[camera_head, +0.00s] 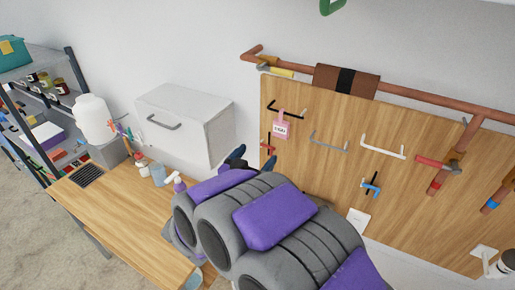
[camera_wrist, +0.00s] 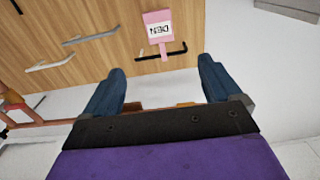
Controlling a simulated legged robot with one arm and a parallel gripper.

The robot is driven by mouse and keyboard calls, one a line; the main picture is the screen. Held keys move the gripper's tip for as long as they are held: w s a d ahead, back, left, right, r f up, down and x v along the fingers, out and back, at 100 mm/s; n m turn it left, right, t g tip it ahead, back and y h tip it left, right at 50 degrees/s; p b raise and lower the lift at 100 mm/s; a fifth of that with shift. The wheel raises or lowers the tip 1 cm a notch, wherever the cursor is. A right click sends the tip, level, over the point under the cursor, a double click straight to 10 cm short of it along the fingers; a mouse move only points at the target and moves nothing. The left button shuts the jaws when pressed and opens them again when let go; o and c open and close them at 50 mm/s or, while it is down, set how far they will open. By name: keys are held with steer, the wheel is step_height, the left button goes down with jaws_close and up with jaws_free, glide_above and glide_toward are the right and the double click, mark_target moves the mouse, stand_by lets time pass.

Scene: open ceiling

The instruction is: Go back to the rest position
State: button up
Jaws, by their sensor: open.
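My gripper (camera_head: 254,158) is open and raised in front of the wall beside the wooden hook board. In the wrist view its two blue fingers (camera_wrist: 161,66) stand wide apart with nothing between them. A pink tag (camera_head: 281,126) with dark lettering hangs from a black hook (camera_head: 288,110) on the board. The tag (camera_wrist: 158,31) shows upside down in the wrist view, beyond the fingers and apart from them. My grey and purple arm covers the lower middle of the head view and hides part of the table and board.
The wooden board (camera_head: 330,170) carries several other hooks; a copper pipe (camera_head: 430,98) runs above it. A white cabinet (camera_head: 185,125) is left of my gripper. Below lies a wooden table (camera_head: 115,215) with bottles and a white container (camera_head: 92,118). A shelf rack (camera_head: 75,80) stands far left.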

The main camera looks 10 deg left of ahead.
step_height(320, 180, down, 5)
steer(key=w+a+n+g+y+b, duration=0.2)
steer(key=g+y+b, duration=0.1)
steer(key=y+b, duration=0.35)
steer(key=s+d+f+n+g+y+b, duration=0.35)
steer(key=s+f+g+y+b, duration=0.2)
steer(key=s+f, duration=0.3)
steer(key=s+d+f+g+h+b, duration=0.2)
steer(key=s+d+f+g+b, duration=0.1)
steer(key=s+d, duration=0.4)
steer(key=s+d+f+m+g+h+b, duration=0.1)
steer(key=s+d+f+g+h+b, duration=0.1)
steer(key=s+d, duration=0.6)
steer(key=s+d+f+g+h+b, duration=0.1)
steer(key=s+d+f+g+b, duration=0.3)
steer(key=s, duration=1.2)
steer(key=d+f+g, duration=0.1)
steer(key=d+f, duration=0.2)
steer(key=shift+d+f+h+b, duration=0.25)
steer(key=shift+f+h+b, duration=0.05)
steer(key=shift+f+h, duration=0.1)
